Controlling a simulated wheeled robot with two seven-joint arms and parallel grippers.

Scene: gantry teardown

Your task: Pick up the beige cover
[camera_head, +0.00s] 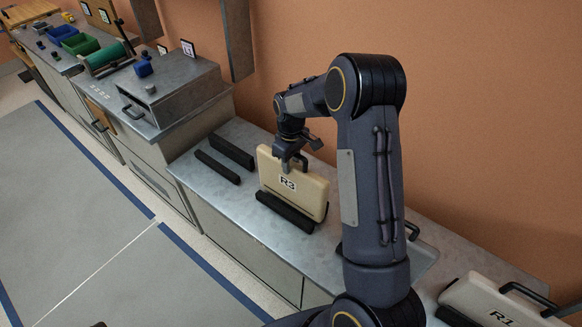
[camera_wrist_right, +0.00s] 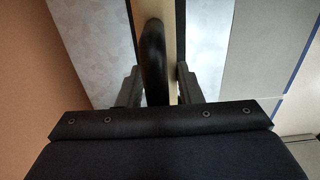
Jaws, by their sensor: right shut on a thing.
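The beige cover (camera_head: 305,190), marked R3, stands upright and slightly tilted in a black slotted holder (camera_head: 285,212) on the metal bench. My right gripper (camera_head: 290,160) is at its top edge, pointing down, and is shut on its dark handle. In the right wrist view the dark handle (camera_wrist_right: 153,50) runs between the two fingers of my right gripper (camera_wrist_right: 160,86), with the beige cover (camera_wrist_right: 173,25) beneath it. The gripper hides most of the handle in the head view. My left gripper is not in view.
Two empty black holder bars (camera_head: 218,166) lie left of the cover. Another beige cover, marked R1 (camera_head: 490,303), with a black handle, is at the lower right. A metal box (camera_head: 170,85) stands on the higher bench. The orange wall (camera_head: 450,120) rises behind. The grey floor (camera_head: 70,200) is clear.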

